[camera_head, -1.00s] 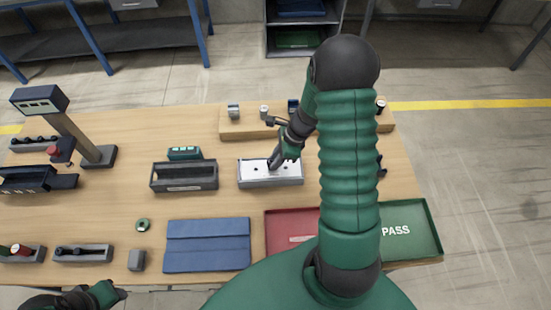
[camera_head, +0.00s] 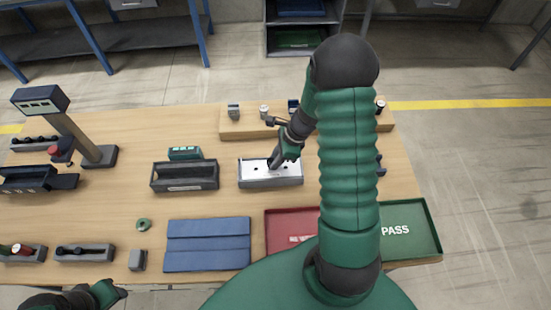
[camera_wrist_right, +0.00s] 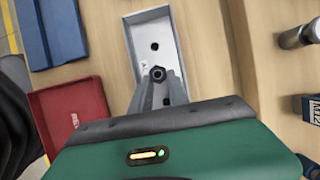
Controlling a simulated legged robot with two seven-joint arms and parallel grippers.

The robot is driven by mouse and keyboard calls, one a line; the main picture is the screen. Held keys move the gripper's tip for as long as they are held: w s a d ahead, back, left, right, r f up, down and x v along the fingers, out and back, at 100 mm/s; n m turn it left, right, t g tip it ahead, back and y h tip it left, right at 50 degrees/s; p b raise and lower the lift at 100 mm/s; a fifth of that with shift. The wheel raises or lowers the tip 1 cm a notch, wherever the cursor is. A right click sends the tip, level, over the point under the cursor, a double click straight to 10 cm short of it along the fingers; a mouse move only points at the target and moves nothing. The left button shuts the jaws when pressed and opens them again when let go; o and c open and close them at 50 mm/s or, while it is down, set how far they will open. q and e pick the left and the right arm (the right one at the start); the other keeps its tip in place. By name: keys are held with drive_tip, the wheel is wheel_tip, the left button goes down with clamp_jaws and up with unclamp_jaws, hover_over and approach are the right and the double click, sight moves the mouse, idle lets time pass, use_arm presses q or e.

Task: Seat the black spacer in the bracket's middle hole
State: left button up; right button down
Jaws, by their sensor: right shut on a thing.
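The bracket (camera_head: 258,175) is a white plate with dark holes, set in a grey holder (camera_head: 270,184) at the table's middle. It also shows in the right wrist view (camera_wrist_right: 147,28), with one open hole near its far end. My right gripper (camera_head: 273,165) is over the bracket's middle. In the wrist view the right gripper (camera_wrist_right: 158,76) is shut on the black spacer (camera_wrist_right: 157,73), a small dark ring at the fingertips. The spacer covers the middle hole area; I cannot tell whether it is in the hole or just above. My left gripper (camera_head: 108,294) is at the lower left, its jaws unclear.
A dark grey bin (camera_head: 184,184) stands left of the bracket. A blue mat (camera_head: 207,245), a red tray (camera_head: 280,222) and a green PASS tray (camera_head: 413,250) lie in front. A wooden riser (camera_head: 245,127) with small parts stands behind. My right arm hides part of the right side.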

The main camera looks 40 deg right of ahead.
drive_tip(key=shift+f, duration=0.1)
drive_tip(key=shift+f+b, duration=0.35)
drive_tip(key=shift+f+b, duration=0.45)
drive_tip(key=shift+f, duration=0.05)
drive_tip(key=c, duration=1.2)
unclamp_jaws()
drive_tip(key=shift+o, duration=0.2)
drive_tip(key=v, duration=1.6)
drive_tip(key=shift+d+r, duration=0.2)
drive_tip(key=shift+r, duration=0.1)
drive_tip(key=shift+s, duration=0.1)
